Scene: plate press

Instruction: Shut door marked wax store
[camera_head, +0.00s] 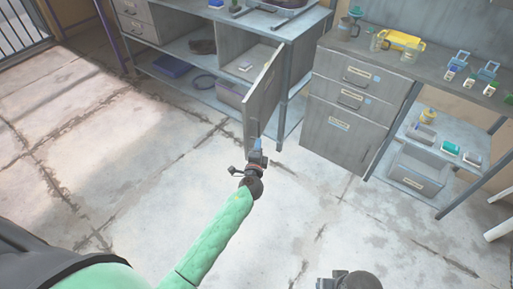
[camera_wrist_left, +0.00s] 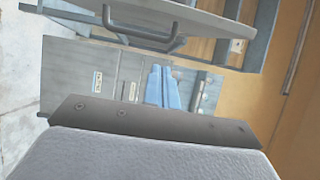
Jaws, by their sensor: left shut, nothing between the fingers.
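A grey cabinet door (camera_head: 262,95) stands open in the head view, swung out from the left workbench over the floor. No marking on it is legible, so I cannot confirm that it is the wax store door. My left gripper (camera_head: 255,143) is at the lower end of this door, close to its free edge; I cannot tell if it touches. Its blue fingers are shut and empty, and also show in the left wrist view (camera_wrist_left: 162,88). A grey panel with a bar handle (camera_wrist_left: 142,38) is above them there. A dark part of my right arm shows at the bottom edge.
The right bench has closed drawers and a closed lower door (camera_head: 338,134) close to the open door's right. A grey crate (camera_head: 417,172) sits on its low shelf. The concrete floor in front is clear.

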